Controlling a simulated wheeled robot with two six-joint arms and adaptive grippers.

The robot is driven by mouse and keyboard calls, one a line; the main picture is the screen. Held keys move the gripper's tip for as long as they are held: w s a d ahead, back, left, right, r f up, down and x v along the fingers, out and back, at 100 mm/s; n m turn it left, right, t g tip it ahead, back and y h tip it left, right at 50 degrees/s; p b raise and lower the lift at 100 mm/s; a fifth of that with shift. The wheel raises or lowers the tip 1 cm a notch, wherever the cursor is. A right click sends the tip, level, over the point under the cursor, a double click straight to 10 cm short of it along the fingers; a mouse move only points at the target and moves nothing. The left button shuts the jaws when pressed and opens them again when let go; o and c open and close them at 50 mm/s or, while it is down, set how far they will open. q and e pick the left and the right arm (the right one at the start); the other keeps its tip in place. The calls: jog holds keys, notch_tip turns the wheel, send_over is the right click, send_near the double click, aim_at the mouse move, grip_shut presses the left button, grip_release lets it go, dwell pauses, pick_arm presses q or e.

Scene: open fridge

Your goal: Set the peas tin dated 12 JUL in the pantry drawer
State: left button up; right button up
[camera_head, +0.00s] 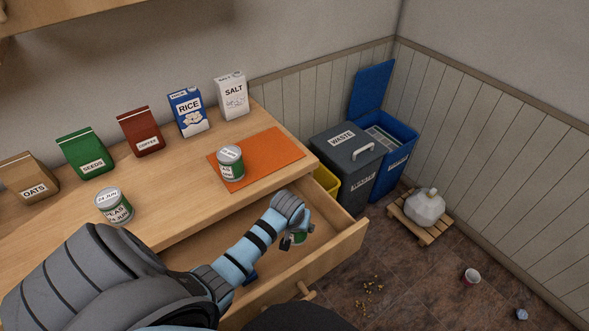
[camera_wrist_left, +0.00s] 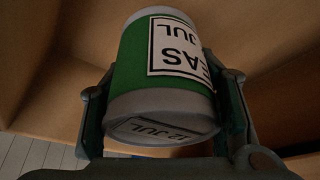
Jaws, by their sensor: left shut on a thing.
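The peas tin (camera_wrist_left: 140,65), green with grey ends and a white label, has its end reading 12 JUL turned to the left wrist view. My left gripper (camera_wrist_left: 165,90) is shut on it, one finger on each side. In the head view my left gripper (camera_head: 292,240) is over the open pantry drawer (camera_head: 343,247), and a little of the green tin (camera_head: 300,238) shows beside it. I cannot tell whether the tin touches the drawer floor. My right gripper is in neither view.
A tin marked 24 JUN (camera_head: 114,207) stands on the counter; another tin (camera_head: 230,164) stands on an orange mat (camera_head: 272,152), its date too small to read. Packets and boxes line the back. Beyond the drawer stand a grey waste bin (camera_head: 345,160) and blue bin (camera_head: 398,165).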

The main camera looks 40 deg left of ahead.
aim_at(291, 233)
pick_arm(q)
notch_tip(291, 233, down, 3)
jog(key=shift+w+b, duration=0.1)
jog(key=shift+b, duration=0.3)
jog(key=shift+s+f+b, duration=0.4)
jog(key=shift+s+f, duration=0.05)
jog(key=shift+f, duration=0.35)
jog(key=shift+s+f, duration=0.3)
jog(key=shift+s, duration=0.15)
jog(key=shift+w, duration=0.1)
jog(key=shift+w+f, duration=0.15)
jog(key=o, duration=1.3)
jog(key=shift+w+f, duration=0.1)
jog(key=shift+o, duration=1.4)
jog(key=shift+r, duration=0.2)
jog(key=p+v, duration=0.5)
jog(key=v, duration=0.6)
jog(key=shift+s+a+r, duration=0.1)
jog(key=shift+s+r, duration=0.05)
jog(key=shift+s, duration=0.1)
jog(key=shift+s+r, duration=0.15)
jog(key=shift+r, duration=0.1)
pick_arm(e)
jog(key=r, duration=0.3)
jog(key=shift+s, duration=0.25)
